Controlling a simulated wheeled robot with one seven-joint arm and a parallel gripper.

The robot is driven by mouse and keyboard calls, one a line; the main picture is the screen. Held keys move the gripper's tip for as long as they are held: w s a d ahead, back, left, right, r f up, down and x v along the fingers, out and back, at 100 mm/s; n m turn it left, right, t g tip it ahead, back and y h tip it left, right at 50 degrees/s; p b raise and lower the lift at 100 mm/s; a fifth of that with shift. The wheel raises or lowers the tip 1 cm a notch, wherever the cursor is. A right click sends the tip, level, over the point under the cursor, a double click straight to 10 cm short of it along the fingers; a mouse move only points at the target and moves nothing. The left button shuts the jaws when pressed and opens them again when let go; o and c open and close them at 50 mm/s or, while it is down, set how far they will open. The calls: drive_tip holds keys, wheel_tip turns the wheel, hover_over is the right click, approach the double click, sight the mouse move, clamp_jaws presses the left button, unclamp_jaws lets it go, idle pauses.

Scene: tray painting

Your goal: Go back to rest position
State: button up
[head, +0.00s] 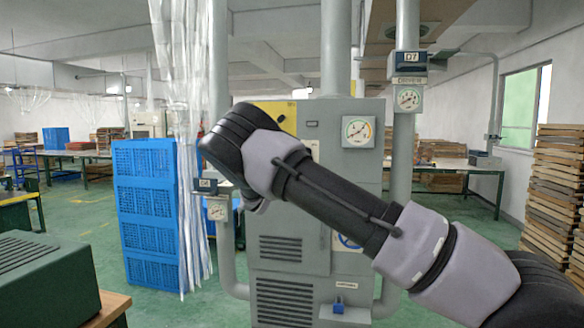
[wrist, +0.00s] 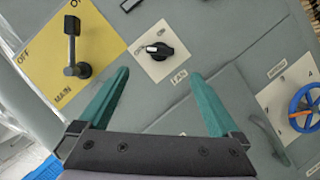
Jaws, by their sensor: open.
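My gripper (wrist: 158,105) is open and empty in the wrist view, its two green fingers spread apart in front of a grey machine panel. A small black knob (wrist: 158,51) on a white plate marked FAN sits beyond the gap between the fingertips. I cannot tell how far the fingers are from the panel. In the head view my arm reaches from the lower right up to the middle left, and the gripper itself is hidden behind it. The grey cabinet (head: 283,265) stands behind the arm.
A black MAIN lever (wrist: 73,45) sits on a yellow plate. A blue handwheel (wrist: 306,108) is at the right. In the head view, blue crates (head: 145,210) stand left of the cabinet, a gauge (head: 358,131) is on it, and stacked boards (head: 555,190) are at right. Green floor shows between.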

drive_tip(key=s+d+m+g, duration=0.3)
drive_tip(key=d+m+g, duration=0.1)
drive_tip(key=d, duration=0.4)
drive_tip(key=s+d+m+g+h, duration=0.1)
drive_tip(key=s+d+m+g, duration=0.25)
drive_tip(key=d, duration=0.45)
drive_tip(key=s+d+m+g, duration=0.3)
drive_tip(key=d+m+g, duration=0.1)
drive_tip(key=d, duration=0.4)
drive_tip(key=s+d+m+g+y, duration=0.2)
drive_tip(key=s+d+m+y, duration=0.1)
drive_tip(key=s, duration=0.3)
drive_tip(key=s+d+m+g+y, duration=0.2)
drive_tip(key=s+m, duration=0.1)
drive_tip(key=s, duration=0.4)
drive_tip(key=s+a+r+m+t+y, duration=0.1)
drive_tip(key=s+a+r+m+y, duration=0.1)
drive_tip(key=s, duration=0.6)
drive_tip(key=s+a+r+m+t+y, duration=0.2)
drive_tip(key=s+a+r+m+y, duration=0.1)
drive_tip(key=s, duration=0.6)
drive_tip(key=s+a+r+m+t+y, duration=0.1)
drive_tip(key=s+a+r+m+y, duration=0.1)
drive_tip(key=s, duration=0.6)
drive_tip(key=shift+s+a+r+y, duration=0.4)
drive_tip(key=shift+a+r+y, duration=0.05)
drive_tip(key=shift+a+y, duration=0.55)
